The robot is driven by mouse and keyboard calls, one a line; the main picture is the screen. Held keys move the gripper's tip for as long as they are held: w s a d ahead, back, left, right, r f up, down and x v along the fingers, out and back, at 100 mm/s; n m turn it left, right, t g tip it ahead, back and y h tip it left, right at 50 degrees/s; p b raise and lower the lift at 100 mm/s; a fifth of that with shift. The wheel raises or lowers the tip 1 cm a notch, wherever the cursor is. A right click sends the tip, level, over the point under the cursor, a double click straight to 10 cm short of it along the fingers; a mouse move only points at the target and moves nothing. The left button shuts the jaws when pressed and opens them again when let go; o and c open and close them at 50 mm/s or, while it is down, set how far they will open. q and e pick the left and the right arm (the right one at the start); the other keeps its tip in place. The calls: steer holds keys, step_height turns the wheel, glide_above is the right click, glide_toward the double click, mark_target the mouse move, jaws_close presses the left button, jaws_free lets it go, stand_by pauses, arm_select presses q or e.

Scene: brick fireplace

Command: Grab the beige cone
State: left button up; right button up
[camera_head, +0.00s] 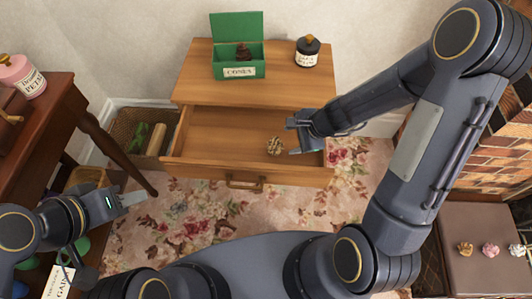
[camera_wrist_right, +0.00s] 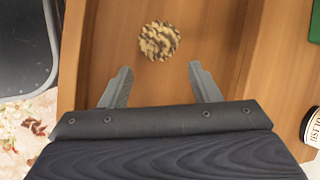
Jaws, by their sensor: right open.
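The beige cone (camera_head: 274,146), mottled with dark brown, lies in the open drawer (camera_head: 222,122) of the wooden cabinet. It also shows in the right wrist view (camera_wrist_right: 160,41), just beyond the open fingertips and roughly centred between them. My right gripper (camera_head: 291,137) is open and empty over the right part of the drawer, with its fingers pointing left toward the cone. It also shows in the right wrist view (camera_wrist_right: 160,69). My left gripper (camera_head: 134,198) is at the lower left, far from the cone; I cannot tell whether its fingers are apart.
On the cabinet top stand a green open box (camera_head: 238,72) with a dark brown cone (camera_head: 243,52) and a black labelled jar (camera_head: 308,51). A brown table (camera_head: 70,95) stands left. Several small cones, including a pink one (camera_head: 490,250), sit on a surface at right.

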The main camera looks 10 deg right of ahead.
mark_target(280, 145)
steer(key=b+x, duration=0.1)
steer(key=x, duration=0.2)
steer(key=shift+s, duration=0.1)
steer(key=b+x, duration=0.1)
steer(key=x, duration=0.1)
steer(key=b+x, duration=0.1)
steer(key=x, duration=0.1)
steer(key=shift+a, duration=0.45)
steer(key=shift+a+f+b, duration=0.2)
steer(key=shift+f+b, duration=0.1)
steer(key=shift+b, duration=0.05)
steer(key=shift+c, duration=0.3)
steer(key=c, duration=0.7)
steer(key=shift+r, duration=0.15)
